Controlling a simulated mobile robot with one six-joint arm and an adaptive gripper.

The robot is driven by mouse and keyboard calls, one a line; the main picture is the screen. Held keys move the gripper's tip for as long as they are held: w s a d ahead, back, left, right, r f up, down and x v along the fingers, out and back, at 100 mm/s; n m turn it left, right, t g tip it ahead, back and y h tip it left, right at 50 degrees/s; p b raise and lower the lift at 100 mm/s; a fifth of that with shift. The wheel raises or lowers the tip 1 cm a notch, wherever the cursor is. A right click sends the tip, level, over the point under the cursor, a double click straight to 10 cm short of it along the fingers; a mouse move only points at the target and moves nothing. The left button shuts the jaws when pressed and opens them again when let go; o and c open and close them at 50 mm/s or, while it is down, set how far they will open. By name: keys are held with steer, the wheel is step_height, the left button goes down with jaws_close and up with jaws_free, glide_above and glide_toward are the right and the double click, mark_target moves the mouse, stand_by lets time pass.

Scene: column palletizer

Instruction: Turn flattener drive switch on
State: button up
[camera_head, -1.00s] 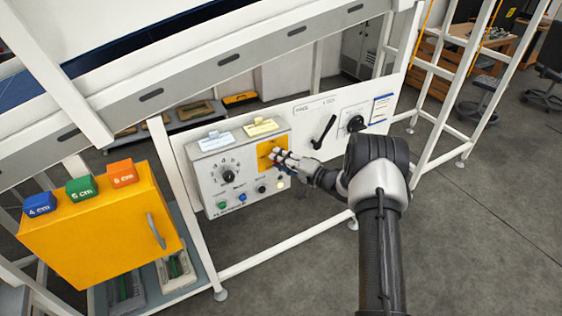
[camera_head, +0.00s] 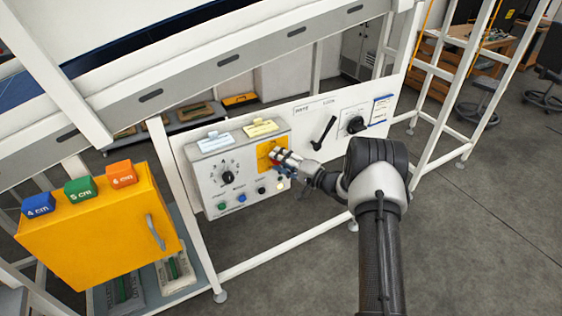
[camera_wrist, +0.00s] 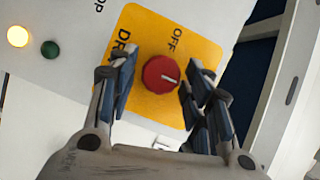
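The flattener drive switch is a red round knob (camera_wrist: 161,74) with a white pointer line on a yellow plate (camera_wrist: 150,32) in the wrist view. The plate reads "OFF" and a partly covered word starting "DR". In the head view the yellow plate (camera_head: 264,152) is on the right of the grey control box (camera_head: 207,178). My gripper (camera_wrist: 158,88) is open, with one finger on each side of the knob. Gaps show between both fingers and the knob.
The box also has a black dial (camera_head: 228,177) and several small buttons. A lit lamp (camera_wrist: 17,36) and a green button (camera_wrist: 50,49) show in the wrist view. Right of the box, a panel carries a black lever (camera_head: 323,132) and a black rotary switch (camera_head: 355,124).

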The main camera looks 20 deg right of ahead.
steer(key=shift+o, duration=0.3)
steer(key=f+v, duration=0.1)
steer(key=v, duration=1.1)
steer(key=shift+r, duration=0.4)
